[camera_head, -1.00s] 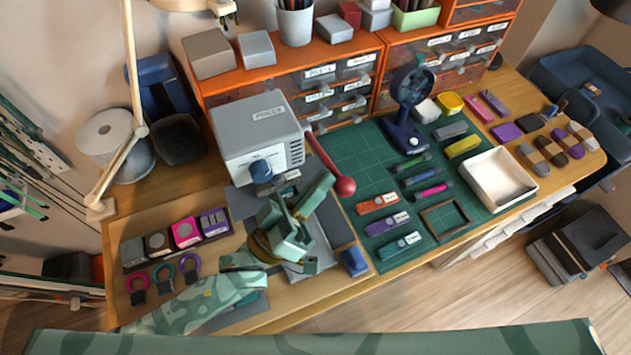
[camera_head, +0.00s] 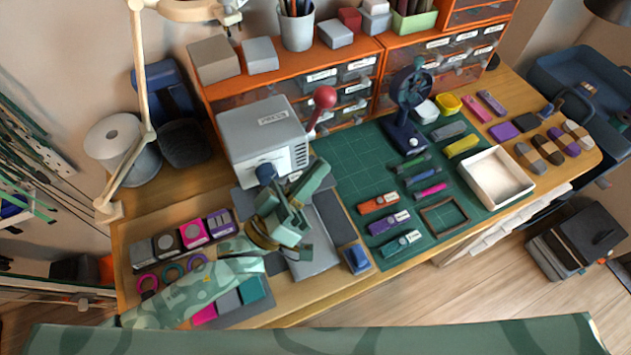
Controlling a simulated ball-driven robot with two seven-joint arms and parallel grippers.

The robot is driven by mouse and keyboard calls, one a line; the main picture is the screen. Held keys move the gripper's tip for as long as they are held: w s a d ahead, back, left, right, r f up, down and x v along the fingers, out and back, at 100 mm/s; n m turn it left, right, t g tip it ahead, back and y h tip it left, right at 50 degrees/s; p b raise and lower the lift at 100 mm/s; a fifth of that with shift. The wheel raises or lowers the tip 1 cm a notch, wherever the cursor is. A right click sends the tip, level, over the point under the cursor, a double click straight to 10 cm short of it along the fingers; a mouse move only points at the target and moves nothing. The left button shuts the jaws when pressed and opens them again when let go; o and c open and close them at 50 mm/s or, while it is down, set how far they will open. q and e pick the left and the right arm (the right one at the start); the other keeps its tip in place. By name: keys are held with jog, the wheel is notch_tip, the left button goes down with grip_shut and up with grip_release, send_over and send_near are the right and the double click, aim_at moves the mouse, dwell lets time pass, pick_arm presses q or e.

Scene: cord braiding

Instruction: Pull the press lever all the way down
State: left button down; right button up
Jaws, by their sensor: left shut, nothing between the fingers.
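The press (camera_head: 250,143) is a light grey labelled box with a dark blue knob (camera_head: 266,172) on its front. The lever points up and back, with the ball above the press's right edge. My left gripper (camera_head: 318,172) is shut and empty in front of the press, below the lever and apart from the ball. It hides part of the press's front and base. My right gripper is not in view.
A grey plate (camera_head: 318,258) lies in front of the press, with a blue block (camera_head: 356,258) beside it. The green cutting mat (camera_head: 345,165) with tools lies to the right. A blue fan (camera_head: 405,130) and orange drawers (camera_head: 385,65) stand behind.

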pick_arm(q)
jog(key=s+a+f, duration=0.2)
jog(key=s+a, duration=0.4)
jog(key=a, duration=0.1)
jog(key=shift+f+t, duration=0.15)
jog(key=shift+t, duration=0.15)
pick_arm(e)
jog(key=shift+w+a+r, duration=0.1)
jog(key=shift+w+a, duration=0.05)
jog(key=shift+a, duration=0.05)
